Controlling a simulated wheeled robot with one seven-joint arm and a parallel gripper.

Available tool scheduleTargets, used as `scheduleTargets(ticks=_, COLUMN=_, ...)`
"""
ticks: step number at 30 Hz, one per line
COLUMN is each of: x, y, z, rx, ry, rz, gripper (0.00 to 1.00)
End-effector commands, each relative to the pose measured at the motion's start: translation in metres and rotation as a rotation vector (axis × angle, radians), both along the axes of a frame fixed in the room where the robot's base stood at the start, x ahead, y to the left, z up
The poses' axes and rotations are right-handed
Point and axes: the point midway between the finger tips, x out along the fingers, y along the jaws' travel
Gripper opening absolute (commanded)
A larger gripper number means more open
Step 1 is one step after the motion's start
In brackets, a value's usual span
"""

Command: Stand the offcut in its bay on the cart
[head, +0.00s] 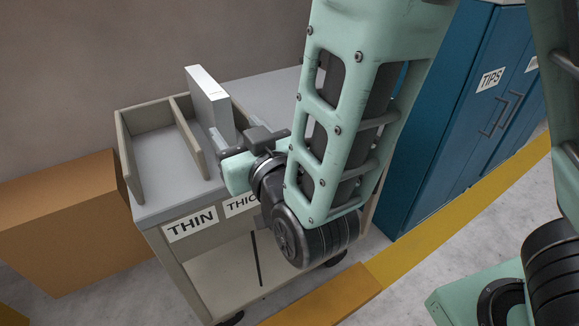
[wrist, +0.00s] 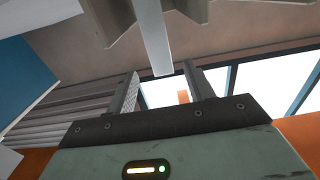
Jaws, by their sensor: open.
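The offcut, a pale flat board (head: 207,100), stands upright on the cart (head: 158,172), just right of the middle divider (head: 188,137), on the side of the THICK label (head: 241,204). Its lower part is partly hidden by the divider and my gripper. The bay above the THIN label (head: 191,225) is empty. My gripper (head: 246,144) is open, close to the right of the board. In the wrist view the board's pale edge (wrist: 155,38) lies ahead of the gap between the open fingers (wrist: 161,78). I see no finger closed on it; contact cannot be told.
A brown box (head: 65,225) stands left of the cart against the wall. A blue cabinet (head: 450,130) marked TIPS stands to the right. The bare grey cart top (head: 262,95) extends behind my arm. A yellow floor stripe (head: 440,220) runs in front of the cabinet.

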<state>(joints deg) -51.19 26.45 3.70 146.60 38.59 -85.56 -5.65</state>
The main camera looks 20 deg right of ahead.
Motion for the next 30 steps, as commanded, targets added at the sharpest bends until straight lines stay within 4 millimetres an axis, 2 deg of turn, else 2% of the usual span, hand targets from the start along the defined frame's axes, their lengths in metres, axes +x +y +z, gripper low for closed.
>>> scheduleTargets(ticks=5, x=0.001, y=0.002, z=-0.006, rx=0.002, ry=0.076, rz=0.022, gripper=0.53)
scheduleTargets(ticks=9, x=-0.005, y=0.01, z=-0.024, rx=-0.01, ry=0.28, rz=0.095, gripper=0.53)
scheduleTargets(ticks=14, x=-0.032, y=0.015, z=-0.046, rx=-0.073, ry=0.563, rz=0.209, gripper=0.53)
scheduleTargets(ticks=17, x=-0.057, y=0.011, z=-0.055, rx=-0.141, ry=0.726, rz=0.275, gripper=0.53)
scheduleTargets(ticks=20, x=-0.085, y=0.0, z=-0.061, rx=-0.231, ry=0.882, rz=0.329, gripper=0.53)
scheduleTargets(ticks=23, x=-0.115, y=-0.02, z=-0.064, rx=-0.338, ry=1.029, rz=0.363, gripper=0.53)
scheduleTargets(ticks=27, x=-0.152, y=-0.057, z=-0.062, rx=-0.496, ry=1.205, rz=0.374, gripper=0.53)
scheduleTargets(ticks=30, x=-0.171, y=-0.08, z=-0.058, rx=-0.586, ry=1.298, rz=0.363, gripper=0.53)
